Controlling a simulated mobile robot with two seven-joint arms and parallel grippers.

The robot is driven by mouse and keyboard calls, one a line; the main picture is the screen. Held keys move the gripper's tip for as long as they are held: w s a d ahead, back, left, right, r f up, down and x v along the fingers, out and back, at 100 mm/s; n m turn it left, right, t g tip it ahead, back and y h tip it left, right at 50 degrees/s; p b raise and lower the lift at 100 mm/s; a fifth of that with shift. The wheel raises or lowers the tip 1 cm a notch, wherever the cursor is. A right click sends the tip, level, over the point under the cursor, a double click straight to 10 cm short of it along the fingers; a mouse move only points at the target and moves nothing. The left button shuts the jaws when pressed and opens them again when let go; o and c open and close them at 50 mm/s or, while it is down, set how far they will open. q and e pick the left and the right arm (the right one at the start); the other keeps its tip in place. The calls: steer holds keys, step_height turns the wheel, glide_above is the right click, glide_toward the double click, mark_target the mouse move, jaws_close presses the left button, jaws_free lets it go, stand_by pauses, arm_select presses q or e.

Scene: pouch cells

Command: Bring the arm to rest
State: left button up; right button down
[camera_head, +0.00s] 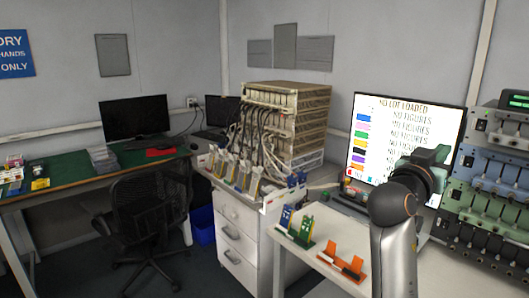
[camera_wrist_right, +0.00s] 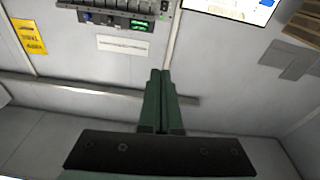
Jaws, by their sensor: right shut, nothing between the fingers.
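My right arm comes up from the bottom right in the head view, in front of the lit screen. Its gripper (camera_head: 432,156) is raised at the lower right part of that screen, above the bench. In the right wrist view the two green fingers (camera_wrist_right: 161,100) lie side by side, shut with nothing between them. They point toward a bare grey wall. My left gripper is not in view.
The lit screen (camera_head: 390,115) and a rack of cell channels (camera_head: 490,190) stand close to my right arm. A drawer cabinet (camera_head: 236,215), black chair (camera_head: 148,215) and green-topped desk (camera_head: 70,170) are left.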

steer(key=w+d+f+n+g+h+p, duration=0.25)
steer(key=d+f+n, duration=0.45)
steer(key=d+f, duration=1.05)
steer(key=w+a+f+n+t+y, duration=0.45)
steer(key=w+a+y, duration=0.4)
steer(key=y, duration=0.25)
steer(key=w+a+r+t+y, duration=0.1)
steer(key=a+t+y, duration=0.1)
steer(key=a+y, duration=0.4)
steer(key=s+a+f+g+y, duration=0.1)
steer(key=s+a+f, duration=0.35)
steer(key=f, duration=0.25)
steer(key=s+a+f+g, duration=0.1)
steer(key=s+a+f, duration=0.2)
steer(key=s+f, duration=0.3)
steer(key=s+a+f+g+y, duration=0.1)
steer(key=s+a+f, duration=0.25)
steer(key=f, duration=0.55)
steer(key=s+a+f+g, duration=0.2)
steer(key=s+a+f, duration=0.2)
steer(key=s, duration=0.9)
steer(key=s+a+f+g+y, duration=0.1)
steer(key=s+a+f, duration=0.3)
steer(key=s, duration=0.9)
step_height(320, 180, down, 2)
steer(key=shift+s+a+f+g, duration=0.25)
steer(key=shift+s+a+g, duration=0.05)
steer(key=shift+g, duration=0.4)
